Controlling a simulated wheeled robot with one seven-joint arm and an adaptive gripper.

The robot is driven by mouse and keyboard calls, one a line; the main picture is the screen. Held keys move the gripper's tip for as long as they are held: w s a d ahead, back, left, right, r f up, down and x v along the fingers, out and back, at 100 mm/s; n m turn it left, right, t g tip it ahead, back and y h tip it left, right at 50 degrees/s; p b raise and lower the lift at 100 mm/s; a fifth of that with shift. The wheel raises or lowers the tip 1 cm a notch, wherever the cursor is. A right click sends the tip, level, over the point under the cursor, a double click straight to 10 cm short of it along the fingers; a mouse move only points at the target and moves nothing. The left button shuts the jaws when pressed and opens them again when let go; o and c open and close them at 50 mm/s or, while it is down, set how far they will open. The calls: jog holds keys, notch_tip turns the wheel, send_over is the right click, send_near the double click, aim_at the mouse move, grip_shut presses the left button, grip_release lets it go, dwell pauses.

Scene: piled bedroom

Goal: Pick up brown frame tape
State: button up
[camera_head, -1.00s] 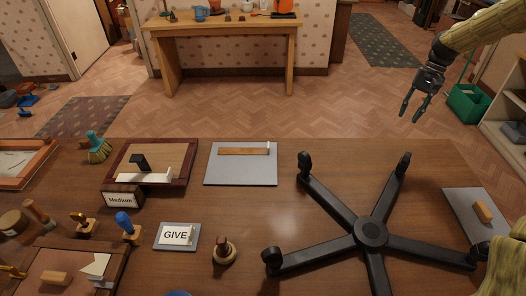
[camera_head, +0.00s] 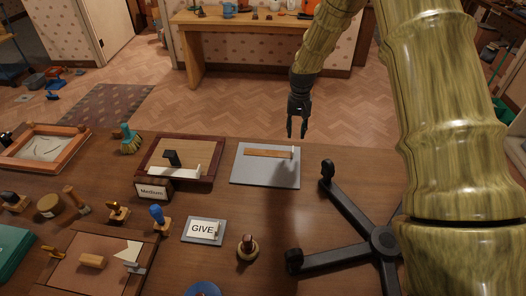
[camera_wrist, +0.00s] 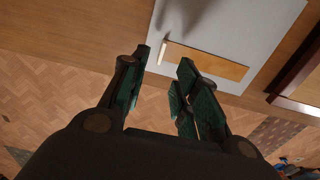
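No thing is clearly marked as brown frame tape. A flat brown strip (camera_head: 268,153) lies on a grey board (camera_head: 264,176) at the table's far side, with a small white upright piece at its right end. In the wrist view the strip (camera_wrist: 207,62) lies on the grey board (camera_wrist: 228,22), beyond my fingertips. A round brown roll-like thing (camera_head: 48,204) stands at the table's left; I cannot tell whether it is tape. My gripper (camera_head: 297,136) points down near the board's far right corner, empty, with its fingers apart. In the wrist view my gripper (camera_wrist: 165,62) touches nothing.
A wooden-framed panel (camera_head: 216,174) lies left of the board. Bare tabletop lies in front of the board.

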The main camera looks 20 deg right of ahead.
jog(key=f, duration=0.2)
jog(key=f+p, duration=0.1)
jog(key=f, duration=0.1)
jog(key=shift+w+a+f, duration=0.1)
jog(key=shift+a+f, duration=0.1)
jog(key=shift+f, duration=0.05)
jog(key=shift+d+f+p, duration=0.2)
jog(key=shift+f+p, duration=0.1)
jog(key=shift+f, duration=0.4)
jog(key=shift+s+a+f+p, duration=0.2)
jog(key=shift+a+f+p, duration=0.05)
jog(key=shift+f+p, duration=1.25)
jog(key=shift+f, duration=1.1)
jog(key=shift+c, duration=0.4)
grip_shut()
